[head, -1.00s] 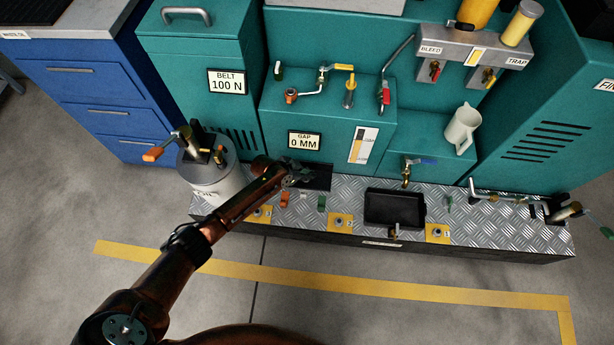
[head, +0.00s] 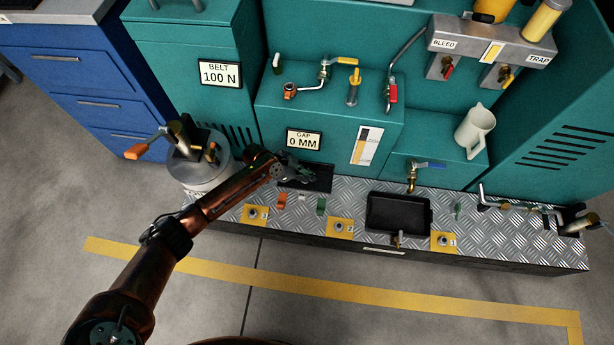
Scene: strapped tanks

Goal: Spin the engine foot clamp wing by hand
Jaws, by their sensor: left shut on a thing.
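My left gripper (head: 296,172) reaches in from the left, with its fingers low over the dark recess (head: 318,178) at the foot of the teal housing, below the GAP 0 MM sign. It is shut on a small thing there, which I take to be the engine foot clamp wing. The fingers hide the wing, so its angle cannot be told. My right gripper is not in view.
A grey tank (head: 203,170) with an orange-handled crank stands left of my arm. Small orange (head: 281,201) and green (head: 321,206) pieces sit just in front of the recess. A black tray (head: 398,212) lies to the right. The floor in front is clear.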

